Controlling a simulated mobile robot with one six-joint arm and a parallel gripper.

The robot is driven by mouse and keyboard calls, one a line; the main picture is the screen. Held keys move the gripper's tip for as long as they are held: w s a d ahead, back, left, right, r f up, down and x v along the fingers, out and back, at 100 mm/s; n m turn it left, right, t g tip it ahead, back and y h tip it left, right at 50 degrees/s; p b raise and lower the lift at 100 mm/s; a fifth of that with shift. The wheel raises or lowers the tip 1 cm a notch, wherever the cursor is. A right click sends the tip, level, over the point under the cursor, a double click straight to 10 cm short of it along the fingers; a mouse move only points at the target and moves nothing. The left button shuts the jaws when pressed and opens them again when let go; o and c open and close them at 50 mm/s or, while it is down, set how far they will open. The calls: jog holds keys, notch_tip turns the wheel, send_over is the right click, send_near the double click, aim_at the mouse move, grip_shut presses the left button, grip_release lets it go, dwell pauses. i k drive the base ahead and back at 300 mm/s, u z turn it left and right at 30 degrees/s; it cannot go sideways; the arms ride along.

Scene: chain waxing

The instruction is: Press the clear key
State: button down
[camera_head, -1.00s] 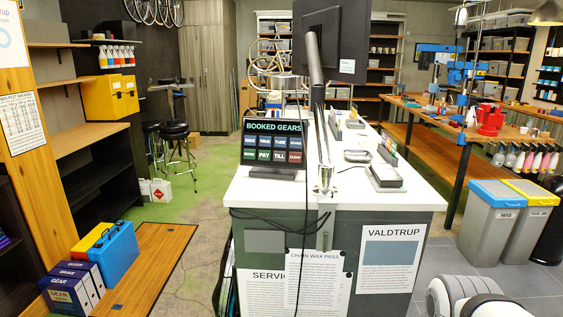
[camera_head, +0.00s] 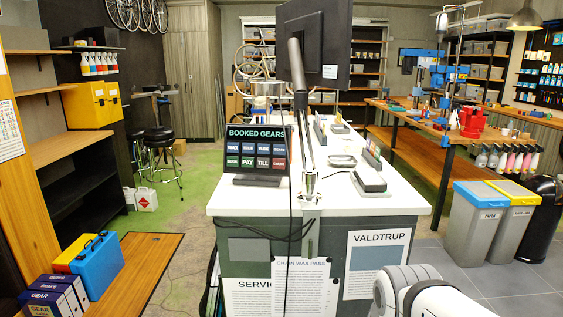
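The clear key is the red key (camera_head: 279,163) at the lower right of the key grid on a black touchscreen (camera_head: 254,177) headed "BOOKED GEARS". Its small label is hard to read. The screen stands tilted on the left side of the white counter (camera_head: 340,204), facing me. A white and grey part of my arm (camera_head: 424,293) shows at the bottom right, in front of the counter and apart from the screen. My gripper is not in view.
A dark monitor (camera_head: 313,46) on a metal pole (camera_head: 298,80) rises from the counter right of the touchscreen. A black cable hangs over the front edge. A card reader (camera_head: 369,182) lies to the right.

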aim_at(277, 163)
jog(key=i, duration=0.9)
jog(key=u, duration=0.05)
